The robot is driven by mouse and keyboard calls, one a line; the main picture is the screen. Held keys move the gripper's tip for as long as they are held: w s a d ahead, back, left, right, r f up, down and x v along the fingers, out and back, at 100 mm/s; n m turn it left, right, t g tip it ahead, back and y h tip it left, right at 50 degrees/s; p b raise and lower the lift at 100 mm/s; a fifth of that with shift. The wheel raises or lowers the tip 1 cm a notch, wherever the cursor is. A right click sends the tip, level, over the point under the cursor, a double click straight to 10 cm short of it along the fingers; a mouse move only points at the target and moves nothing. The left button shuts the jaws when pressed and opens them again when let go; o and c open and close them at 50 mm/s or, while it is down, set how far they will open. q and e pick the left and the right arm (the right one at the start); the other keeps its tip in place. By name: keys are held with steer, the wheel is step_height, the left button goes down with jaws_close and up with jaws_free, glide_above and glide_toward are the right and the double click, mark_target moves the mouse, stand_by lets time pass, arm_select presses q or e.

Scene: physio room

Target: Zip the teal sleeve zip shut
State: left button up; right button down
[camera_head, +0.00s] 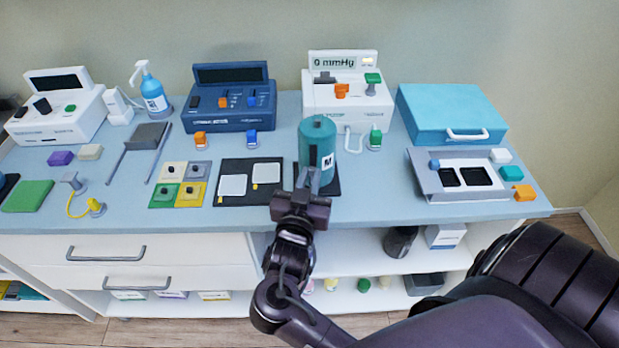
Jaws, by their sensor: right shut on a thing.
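The teal sleeve (318,135) stands upright on a dark pad (331,184) near the front middle of the counter, with a white label marked "M" on its side. A dark zip strip shows on its front face, by the label. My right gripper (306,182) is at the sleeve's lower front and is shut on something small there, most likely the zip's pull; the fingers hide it. How far the zip is closed cannot be made out. My left gripper is not in view.
A white pressure unit (346,98) reading "0 mmHg" stands close behind the sleeve, with a cable and green plug (375,138) to its right. Black trays with white pads (249,196) lie to the left. A teal case (452,113) stands at right.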

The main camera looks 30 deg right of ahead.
step_height(320, 180, down, 4)
steer(key=shift+f+b, duration=0.1)
steer(key=shift+b, duration=1.05)
steer(key=shift+s, duration=0.1)
steer(key=c, duration=1.4)
jaws_free()
